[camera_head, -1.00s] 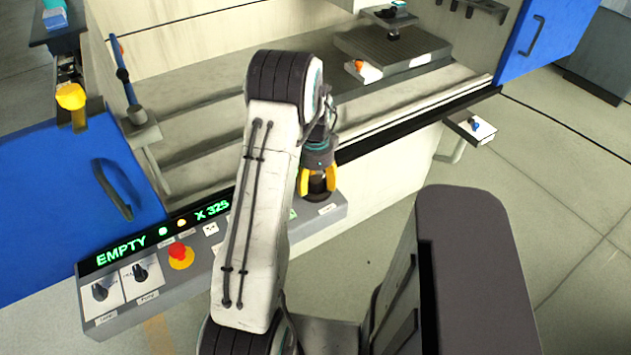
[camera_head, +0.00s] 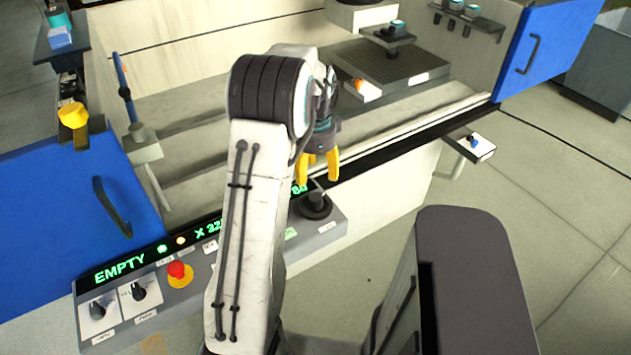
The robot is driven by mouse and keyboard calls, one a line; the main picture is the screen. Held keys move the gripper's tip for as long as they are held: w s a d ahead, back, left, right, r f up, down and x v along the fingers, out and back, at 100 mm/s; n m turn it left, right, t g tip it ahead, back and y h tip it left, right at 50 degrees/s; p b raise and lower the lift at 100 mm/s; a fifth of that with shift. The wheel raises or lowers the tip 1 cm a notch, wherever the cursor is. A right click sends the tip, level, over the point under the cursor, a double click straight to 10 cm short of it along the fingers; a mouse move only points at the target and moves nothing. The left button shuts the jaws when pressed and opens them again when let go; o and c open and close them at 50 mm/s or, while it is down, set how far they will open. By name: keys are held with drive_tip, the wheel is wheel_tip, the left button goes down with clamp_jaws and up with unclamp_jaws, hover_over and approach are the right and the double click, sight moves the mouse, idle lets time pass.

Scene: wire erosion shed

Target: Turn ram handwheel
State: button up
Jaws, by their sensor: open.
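The ram handwheel appears to be the dark round knob (camera_head: 316,206) at the right end of the grey control panel (camera_head: 190,292). Its label is too small to read. My gripper (camera_head: 319,176) has two yellow fingers pointing down. It is open and empty, above and just behind the knob in the picture, apart from it. My arm hides the middle of the panel and part of its green display.
The panel carries a red stop button (camera_head: 178,272) and two black rotary knobs (camera_head: 138,292). Behind it are the machine's open tank, a dark grid plate (camera_head: 395,66) and a blue door (camera_head: 535,45). A small shelf (camera_head: 472,145) juts out at right.

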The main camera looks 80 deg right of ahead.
drive_tip(key=shift+r, duration=0.7)
idle(0.4)
drive_tip(key=w+a+f+n+y, duration=0.15)
drive_tip(key=a+f+n, duration=0.25)
drive_tip(key=a+n, duration=0.7)
drive_tip(key=w+a+r+n+t, duration=0.1)
drive_tip(key=w+a+r+n, duration=0.3)
drive_tip(key=a, duration=0.7)
drive_tip(key=w+a+r+n+t+h, duration=0.1)
drive_tip(key=w+a+r+n, duration=0.3)
drive_tip(key=w+a+n, duration=0.4)
drive_tip(key=w+a+r+n+t, duration=0.1)
drive_tip(key=w+a+r+n, duration=0.4)
drive_tip(key=a, duration=1)
drive_tip(key=shift+w+a+n+t, duration=0.35)
drive_tip(key=shift+w+n, duration=0.65)
drive_tip(key=shift+n, duration=1)
